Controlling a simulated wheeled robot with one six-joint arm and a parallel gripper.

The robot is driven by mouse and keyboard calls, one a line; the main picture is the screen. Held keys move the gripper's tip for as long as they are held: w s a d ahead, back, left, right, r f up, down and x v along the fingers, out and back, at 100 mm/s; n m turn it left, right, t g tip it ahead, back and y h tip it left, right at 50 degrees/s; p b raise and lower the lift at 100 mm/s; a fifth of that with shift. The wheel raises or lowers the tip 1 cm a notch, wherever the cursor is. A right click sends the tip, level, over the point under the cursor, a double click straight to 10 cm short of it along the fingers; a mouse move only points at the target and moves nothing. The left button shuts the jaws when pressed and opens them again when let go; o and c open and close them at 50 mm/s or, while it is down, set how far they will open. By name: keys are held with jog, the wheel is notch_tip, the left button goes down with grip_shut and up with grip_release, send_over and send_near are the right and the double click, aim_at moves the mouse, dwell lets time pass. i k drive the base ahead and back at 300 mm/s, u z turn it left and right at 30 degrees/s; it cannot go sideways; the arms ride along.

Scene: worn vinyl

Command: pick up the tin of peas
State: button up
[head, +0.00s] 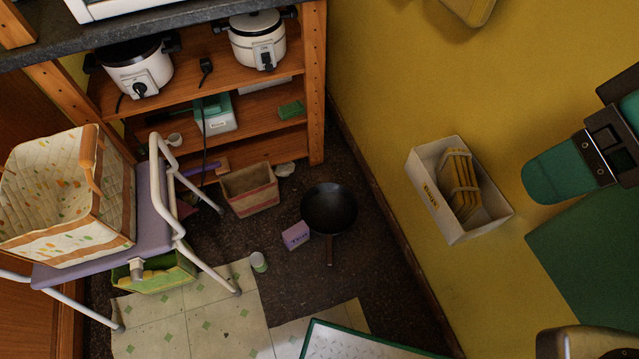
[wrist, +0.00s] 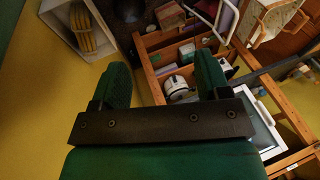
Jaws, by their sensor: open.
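A small light can with green on it (head: 259,262), which looks like the tin of peas, is on the floor where pale tiles meet dark flooring. Its label is too small to read. I cannot make it out in the wrist view. My gripper (wrist: 162,65) is open, with two green fingers apart and nothing between them. In the head view, a teal finger of it (head: 565,176) shows at the right, far from the tin and over the yellow surface.
A purple box (head: 296,236) and a dark frying pan (head: 330,208) are right of the tin. A chair (head: 160,215) with a patterned bag (head: 60,195) stands left. A basket (head: 250,190) and wooden shelves (head: 317,80) are behind. A white box (head: 430,205) is at the yellow surface.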

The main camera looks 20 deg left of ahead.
aim_at(257, 261)
jog(key=k, duration=1.15)
jog(key=u, duration=0.95)
jog(key=i, duration=0.65)
jog(key=u, duration=1.45)
jog(key=i, duration=1)
jog(key=z, duration=1.8)
